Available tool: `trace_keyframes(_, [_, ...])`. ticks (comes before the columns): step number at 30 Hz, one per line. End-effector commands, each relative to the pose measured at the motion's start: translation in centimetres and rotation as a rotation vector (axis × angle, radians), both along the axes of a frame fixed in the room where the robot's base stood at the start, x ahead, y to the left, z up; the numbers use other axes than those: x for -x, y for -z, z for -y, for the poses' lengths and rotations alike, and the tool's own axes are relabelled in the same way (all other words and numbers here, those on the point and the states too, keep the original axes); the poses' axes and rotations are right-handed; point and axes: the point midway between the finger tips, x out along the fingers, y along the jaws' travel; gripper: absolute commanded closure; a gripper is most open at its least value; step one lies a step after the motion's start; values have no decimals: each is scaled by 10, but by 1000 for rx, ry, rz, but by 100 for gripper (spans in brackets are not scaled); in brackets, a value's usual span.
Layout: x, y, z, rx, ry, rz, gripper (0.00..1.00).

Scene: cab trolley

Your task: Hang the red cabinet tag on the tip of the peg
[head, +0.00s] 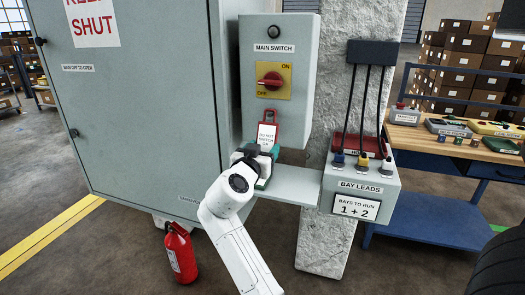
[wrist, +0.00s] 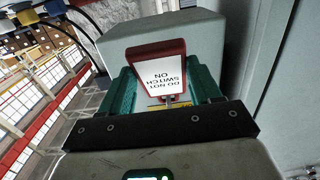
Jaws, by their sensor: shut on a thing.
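The red cabinet tag (head: 267,133) is a red-framed card with white lettered face and a red loop at its top. It stands roughly upright in front of the lower part of the grey main switch box (head: 292,95). My gripper (head: 263,152) is shut on the tag's lower part. In the wrist view the tag (wrist: 158,73) sits between the green fingers of my gripper (wrist: 165,88), its "DO NOT SWITCH ON" text upside down. I cannot make out the peg in either view; whether the loop touches anything is unclear.
The red switch handle (head: 271,80) is above the tag. A grey shelf (head: 295,185) runs right to the bay leads box (head: 360,180) with its cables. The large cabinet (head: 140,110) stands left, a fire extinguisher (head: 180,253) below it. A blue workbench (head: 435,200) is at right.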

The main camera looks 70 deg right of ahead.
Motion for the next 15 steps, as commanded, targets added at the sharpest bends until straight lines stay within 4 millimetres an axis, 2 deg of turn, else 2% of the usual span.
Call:
trace_keyframes(9, [0,0,0,0,0,0,67])
trace_keyframes(10, [0,0,0,0,0,0,34])
trace_keyframes(15, [0,0,0,0,0,0,18])
